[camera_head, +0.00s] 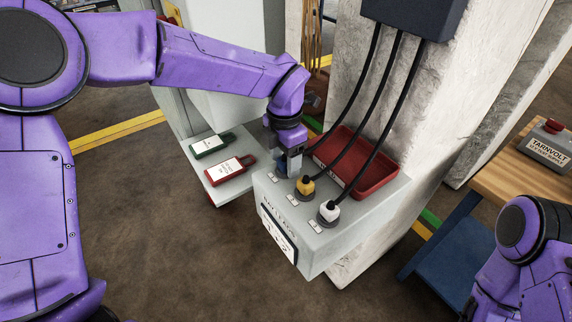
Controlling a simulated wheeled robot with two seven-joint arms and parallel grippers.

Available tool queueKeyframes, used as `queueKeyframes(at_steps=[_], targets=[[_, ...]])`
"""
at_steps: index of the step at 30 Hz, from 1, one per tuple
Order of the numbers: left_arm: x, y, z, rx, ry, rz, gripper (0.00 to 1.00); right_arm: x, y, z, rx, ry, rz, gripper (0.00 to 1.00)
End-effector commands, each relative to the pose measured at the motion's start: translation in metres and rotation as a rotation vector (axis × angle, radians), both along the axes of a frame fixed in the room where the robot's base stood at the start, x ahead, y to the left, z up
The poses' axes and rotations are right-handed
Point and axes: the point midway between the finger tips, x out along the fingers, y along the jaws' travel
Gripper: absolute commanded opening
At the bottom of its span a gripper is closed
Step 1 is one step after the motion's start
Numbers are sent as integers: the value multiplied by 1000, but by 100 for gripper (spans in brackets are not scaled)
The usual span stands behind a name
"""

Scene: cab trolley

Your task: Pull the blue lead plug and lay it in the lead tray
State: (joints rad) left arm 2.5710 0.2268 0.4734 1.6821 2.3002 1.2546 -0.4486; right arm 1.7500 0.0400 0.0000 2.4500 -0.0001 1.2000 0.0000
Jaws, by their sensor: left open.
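A grey socket box (325,235) carries three lead plugs in a row. The blue plug (281,169) is the leftmost and is mostly hidden by my gripper. A yellow plug (305,186) and a white plug (329,210) stand upright in their sockets to its right, with black leads running up. My left gripper (289,162) points down at the blue plug with its jaws open. I cannot tell whether its fingers touch the plug. The red lead tray (382,178) lies behind the plugs, and I see nothing lying in its visible part. My right gripper is out of view.
A dark box (415,14) above feeds the black leads, which hang across the tray. A grey shelf (235,190) at left holds a green tag (211,146) and a red tag (230,169). A wooden bench (510,180) with a grey Tarnvolt box (549,147) stands at right.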

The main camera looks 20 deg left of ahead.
Motion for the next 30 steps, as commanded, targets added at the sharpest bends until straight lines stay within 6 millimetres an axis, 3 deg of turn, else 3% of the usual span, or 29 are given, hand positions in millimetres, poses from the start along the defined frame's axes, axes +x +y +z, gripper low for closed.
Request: queueKeyframes(at_steps=[15, 21, 30], targets=[[0, 0, 0, 0, 0, 1, 62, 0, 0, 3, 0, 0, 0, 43], [0, 0, 0, 0, 0, 0, 0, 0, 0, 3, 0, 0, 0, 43], [0, 0, 7, 0, 1, 0, 0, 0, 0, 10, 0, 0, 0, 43]])
